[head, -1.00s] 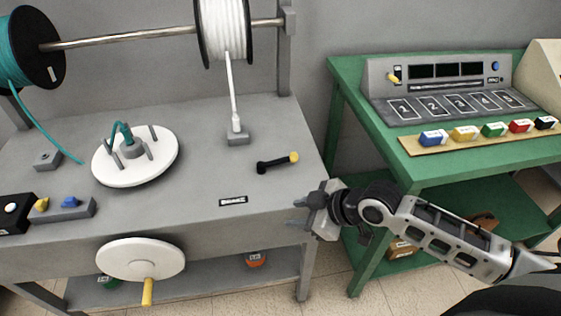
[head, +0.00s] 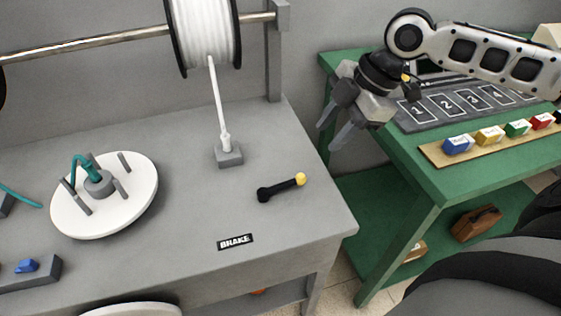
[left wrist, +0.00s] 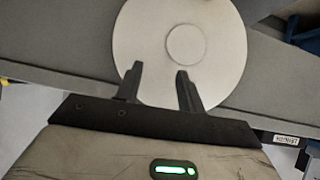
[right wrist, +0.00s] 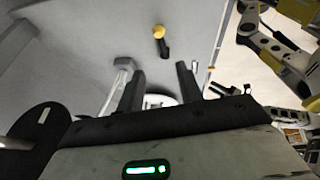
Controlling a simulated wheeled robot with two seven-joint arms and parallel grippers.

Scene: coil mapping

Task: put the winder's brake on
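The brake lever (head: 281,187), black with a yellow knob, lies over the grey bench top with its knob end to the right. It also shows in the right wrist view (right wrist: 161,38), beyond my fingers. The BRAKE label (head: 235,242) is on the bench in front of it. My right gripper (head: 334,134) is open and empty, raised behind and to the right of the lever, apart from it. My left gripper (left wrist: 160,78) shows only in its wrist view, open and empty, with a white disc (left wrist: 200,25) beyond its fingers.
The winder's white disc with pegs (head: 105,200) holds a teal coil end at the left. A white spool (head: 203,35) hangs on the rod, its strand running to a grey block (head: 229,155). The green table (head: 450,185) stands right, carrying coloured blocks and a numbered panel.

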